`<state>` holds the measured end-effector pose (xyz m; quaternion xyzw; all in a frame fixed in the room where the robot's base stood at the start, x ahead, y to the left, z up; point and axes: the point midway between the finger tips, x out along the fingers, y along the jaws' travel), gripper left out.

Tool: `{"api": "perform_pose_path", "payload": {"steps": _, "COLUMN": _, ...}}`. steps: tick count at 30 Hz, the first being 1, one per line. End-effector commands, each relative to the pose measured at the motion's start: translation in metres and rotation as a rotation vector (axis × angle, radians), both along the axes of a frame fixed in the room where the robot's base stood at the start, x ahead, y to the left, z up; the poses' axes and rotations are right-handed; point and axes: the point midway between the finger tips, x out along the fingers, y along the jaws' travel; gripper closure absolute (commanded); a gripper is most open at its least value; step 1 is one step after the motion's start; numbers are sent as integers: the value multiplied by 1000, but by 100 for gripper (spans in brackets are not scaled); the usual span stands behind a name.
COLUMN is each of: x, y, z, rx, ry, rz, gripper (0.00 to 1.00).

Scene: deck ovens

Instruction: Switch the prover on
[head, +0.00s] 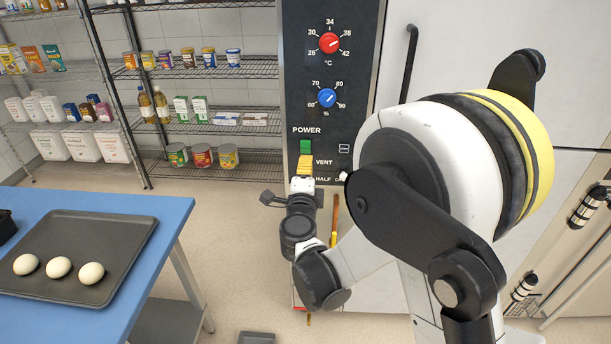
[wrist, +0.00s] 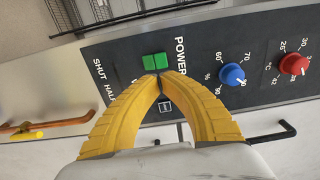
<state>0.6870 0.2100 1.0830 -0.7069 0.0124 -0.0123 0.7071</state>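The prover's black control panel (head: 300,90) stands upright on the cabinet front. A green switch (head: 306,146) sits just under the word POWER; it also shows in the wrist view (wrist: 155,61). I cannot tell from its face which way it is set. My gripper (head: 305,158) is just below the green switch in the head view, covering part of the VENT area. In the wrist view its yellow fingers (wrist: 161,76) are closed together at the tips and empty, close beside the switch. I cannot tell if they touch the panel.
A red temperature knob (head: 327,42) and a blue humidity knob (head: 327,97) sit above POWER. A black door handle (head: 408,62) is to the right. A blue table (head: 170,215) with a tray (head: 130,240) of three dough balls is at left. Wire shelves (head: 215,128) stand behind.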

Motion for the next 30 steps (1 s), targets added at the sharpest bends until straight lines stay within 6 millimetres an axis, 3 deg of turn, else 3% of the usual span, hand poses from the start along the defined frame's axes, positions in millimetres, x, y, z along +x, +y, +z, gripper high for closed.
{"api": "perform_pose_path", "payload": {"steps": 3, "x": 26, "y": -2, "z": -2, "rx": 0, "ry": 0, "rz": -2, "gripper": 100}}
{"api": "perform_pose_path", "payload": {"steps": 10, "x": 59, "y": -2, "z": -2, "rx": 0, "ry": 0, "rz": -1, "gripper": 100}}
{"api": "perform_pose_path", "payload": {"steps": 30, "x": 80, "y": -3, "z": 4, "rx": 0, "ry": 0, "rz": 0, "gripper": 100}}
